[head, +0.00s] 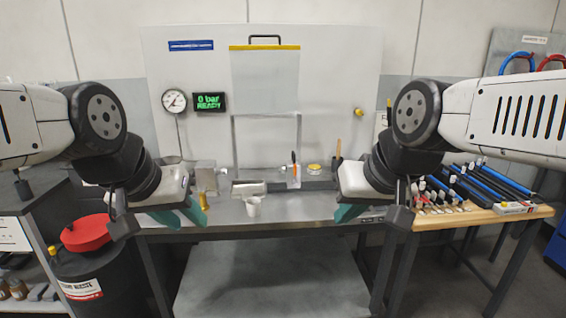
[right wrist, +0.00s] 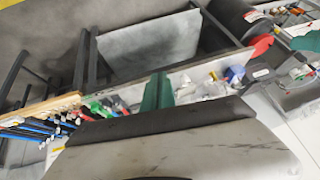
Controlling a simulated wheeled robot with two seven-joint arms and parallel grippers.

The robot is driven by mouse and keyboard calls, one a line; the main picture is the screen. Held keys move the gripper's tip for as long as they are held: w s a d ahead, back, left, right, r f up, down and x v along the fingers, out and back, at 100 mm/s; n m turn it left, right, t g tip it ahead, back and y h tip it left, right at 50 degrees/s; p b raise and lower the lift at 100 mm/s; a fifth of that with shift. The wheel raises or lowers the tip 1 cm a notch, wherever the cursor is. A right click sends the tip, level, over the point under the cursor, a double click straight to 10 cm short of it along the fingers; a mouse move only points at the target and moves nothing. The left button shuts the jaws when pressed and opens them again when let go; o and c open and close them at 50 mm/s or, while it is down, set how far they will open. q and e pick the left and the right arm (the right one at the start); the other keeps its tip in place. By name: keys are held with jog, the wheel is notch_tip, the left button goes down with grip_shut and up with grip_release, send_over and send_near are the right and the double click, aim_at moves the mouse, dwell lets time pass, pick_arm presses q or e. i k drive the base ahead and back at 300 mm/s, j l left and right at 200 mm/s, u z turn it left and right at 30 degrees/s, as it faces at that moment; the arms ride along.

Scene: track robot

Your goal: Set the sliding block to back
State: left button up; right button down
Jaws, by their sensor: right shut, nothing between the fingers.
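A grey metal block (head: 248,188) lies on the steel bench top in the head view, left of the middle. I cannot tell for sure that it is the sliding block, or how it is guided. My left gripper (head: 181,214), with green fingers, hangs at the bench's front edge, left of this block and apart from it. Its finger gap is not clear. My right gripper (head: 348,213) is shut and empty at the front edge, well right of the block. Its green fingers also show in the right wrist view (right wrist: 157,97).
A white cup (head: 253,206) stands just in front of the block, and a brass piece (head: 203,201) is beside my left gripper. A clear panel with a yellow top edge (head: 264,47) stands behind. A wooden table (head: 470,218) with blue rods is at right.

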aim_at(288, 169)
jog(key=i+j, duration=0.15)
jog(key=i, duration=0.5)
jog(key=i+j, duration=0.15)
jog(key=i, duration=0.55)
